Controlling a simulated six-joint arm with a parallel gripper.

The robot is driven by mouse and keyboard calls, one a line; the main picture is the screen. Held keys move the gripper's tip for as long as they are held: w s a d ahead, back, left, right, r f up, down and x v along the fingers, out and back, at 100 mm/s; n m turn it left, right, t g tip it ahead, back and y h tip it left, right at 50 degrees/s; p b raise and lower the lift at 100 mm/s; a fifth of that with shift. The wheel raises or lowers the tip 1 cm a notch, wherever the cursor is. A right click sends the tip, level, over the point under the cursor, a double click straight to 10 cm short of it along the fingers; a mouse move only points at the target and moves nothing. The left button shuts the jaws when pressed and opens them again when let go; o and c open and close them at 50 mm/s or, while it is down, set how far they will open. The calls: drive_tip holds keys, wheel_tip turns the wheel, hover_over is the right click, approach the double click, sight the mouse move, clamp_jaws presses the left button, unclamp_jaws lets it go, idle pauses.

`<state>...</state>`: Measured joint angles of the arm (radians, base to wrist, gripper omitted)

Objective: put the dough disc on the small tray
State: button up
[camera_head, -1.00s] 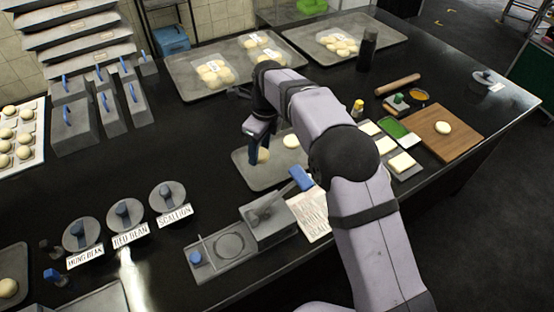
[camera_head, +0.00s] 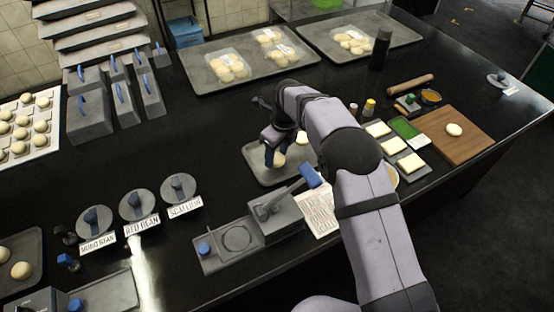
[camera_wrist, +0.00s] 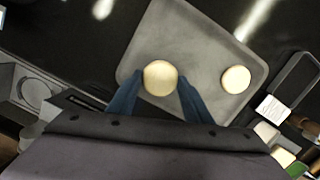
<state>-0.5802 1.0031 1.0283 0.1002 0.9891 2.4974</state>
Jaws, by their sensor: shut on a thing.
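My gripper (camera_head: 276,156) has its blue fingers on either side of a pale round dough disc (camera_head: 279,160). In the wrist view the disc (camera_wrist: 160,78) sits between the fingertips (camera_wrist: 156,88), with the jaws closed on it. The disc is over the left part of the small grey tray (camera_head: 262,178); whether it touches the tray surface is hard to tell. The tray fills the middle of the wrist view (camera_wrist: 200,35). A second dough disc (camera_wrist: 236,79) lies on the tray's right part; my arm partly hides it in the head view (camera_head: 301,137).
A grey press (camera_head: 275,220) with a blue handle stands in front of the tray. Lidded containers (camera_head: 138,205) are at the left front. Larger trays (camera_head: 205,80) with bagged dough are behind. Butter-like slabs (camera_head: 395,146) and a wooden board (camera_head: 470,148) are to the right.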

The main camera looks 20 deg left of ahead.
sight(278, 158)
drive_tip(key=shift+f+p, duration=0.6)
drive_tip(key=shift+f, duration=1.25)
drive_tip(key=shift+f, duration=0.1)
drive_tip(key=o, duration=1.1)
drive_tip(key=r+b, duration=0.1)
drive_tip(key=r, duration=0.3)
drive_tip(key=d+r+b, duration=0.1)
drive_tip(key=r, duration=0.7)
drive_tip(key=shift+s+d+r+b, duration=0.1)
drive_tip(key=shift+s+d+b, duration=0.2)
drive_tip(key=shift+s+b, duration=0.1)
